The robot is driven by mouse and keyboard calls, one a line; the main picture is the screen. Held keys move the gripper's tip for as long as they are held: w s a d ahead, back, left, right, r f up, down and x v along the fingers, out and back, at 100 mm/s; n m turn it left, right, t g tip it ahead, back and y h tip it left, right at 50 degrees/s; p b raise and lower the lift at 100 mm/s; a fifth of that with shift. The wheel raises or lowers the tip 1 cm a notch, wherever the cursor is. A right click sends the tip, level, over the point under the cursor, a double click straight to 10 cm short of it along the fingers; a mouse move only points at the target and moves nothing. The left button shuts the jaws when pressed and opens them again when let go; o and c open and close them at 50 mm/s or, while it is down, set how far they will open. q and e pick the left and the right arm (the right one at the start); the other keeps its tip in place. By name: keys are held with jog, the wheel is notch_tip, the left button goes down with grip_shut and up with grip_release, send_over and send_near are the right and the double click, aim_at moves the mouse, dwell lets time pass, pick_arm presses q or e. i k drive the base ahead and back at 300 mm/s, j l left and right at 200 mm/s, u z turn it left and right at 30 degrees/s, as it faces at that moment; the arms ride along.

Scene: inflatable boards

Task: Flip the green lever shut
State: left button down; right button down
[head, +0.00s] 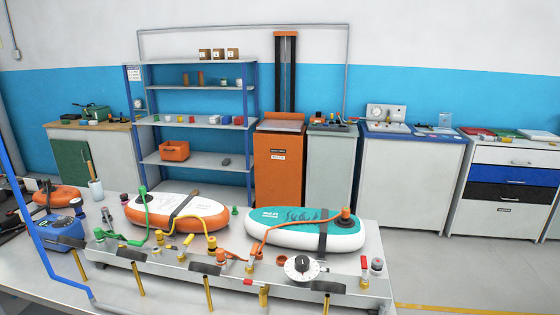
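A small green part (99,234) shows at the left end of the grey manifold bar (225,277); it may be the green lever, but it is too small to tell its position. A green hose (146,215) with an upright green fitting curves from the bar's left part up to the orange-and-white board (160,220). Small red handles (364,265) show towards the bar's right end. I cannot make out either of my grippers in the head view.
A teal-and-white board (275,236) lies behind the bar, joined by an orange hose (262,238). A black dial (302,265) stands on the bar. A blue pump-like box (60,231) and blue post (28,225) are at left. Shelves and cabinets line the wall.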

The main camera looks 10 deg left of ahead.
aim_at(131, 243)
jog(key=u, duration=1.15)
jog(key=i, duration=0.2)
jog(key=l+u, duration=0.05)
